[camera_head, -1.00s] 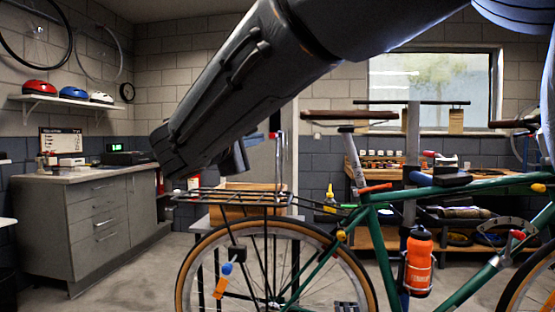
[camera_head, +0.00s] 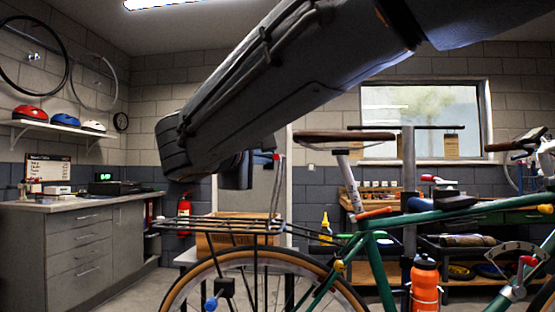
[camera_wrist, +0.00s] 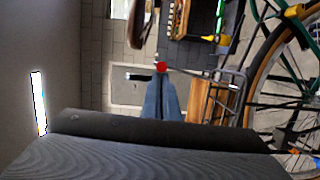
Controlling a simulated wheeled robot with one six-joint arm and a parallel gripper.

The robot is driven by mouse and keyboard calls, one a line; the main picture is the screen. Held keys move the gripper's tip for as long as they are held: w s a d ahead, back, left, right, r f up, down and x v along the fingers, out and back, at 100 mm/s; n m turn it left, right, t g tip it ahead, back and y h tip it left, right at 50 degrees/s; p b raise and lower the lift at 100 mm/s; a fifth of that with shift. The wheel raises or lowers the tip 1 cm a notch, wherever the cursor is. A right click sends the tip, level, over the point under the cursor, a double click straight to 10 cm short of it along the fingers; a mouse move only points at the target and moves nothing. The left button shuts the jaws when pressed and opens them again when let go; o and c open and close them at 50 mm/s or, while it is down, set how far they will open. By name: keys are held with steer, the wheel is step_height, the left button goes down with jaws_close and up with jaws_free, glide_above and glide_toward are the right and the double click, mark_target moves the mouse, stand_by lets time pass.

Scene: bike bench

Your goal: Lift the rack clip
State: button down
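The rack clip (camera_head: 276,190) is a thin metal loop at the front end of the bike's rear rack (camera_head: 225,226). It stands upright above the rack and has a red tip at its top. In the wrist view the red tip (camera_wrist: 161,67) is right at the ends of my gripper's blue-grey fingers. My gripper (camera_head: 263,151) reaches in from the left at the height of the clip's top. Its fingers (camera_wrist: 160,85) lie together in the wrist view. I cannot tell whether they pinch the tip or only touch it.
The green bike's rear wheel (camera_head: 258,256) is below the rack, and its saddle (camera_head: 345,136) is to the right of the clip. A wooden box (camera_head: 222,243) stands behind the rack. A grey cabinet (camera_head: 85,240) stands at the left.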

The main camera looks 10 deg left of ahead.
steer(key=shift+d, duration=0.25)
steer(key=s+a, duration=0.6)
steer(key=s, duration=0.4)
steer(key=shift+s, duration=0.15)
steer(key=shift+f, duration=0.1)
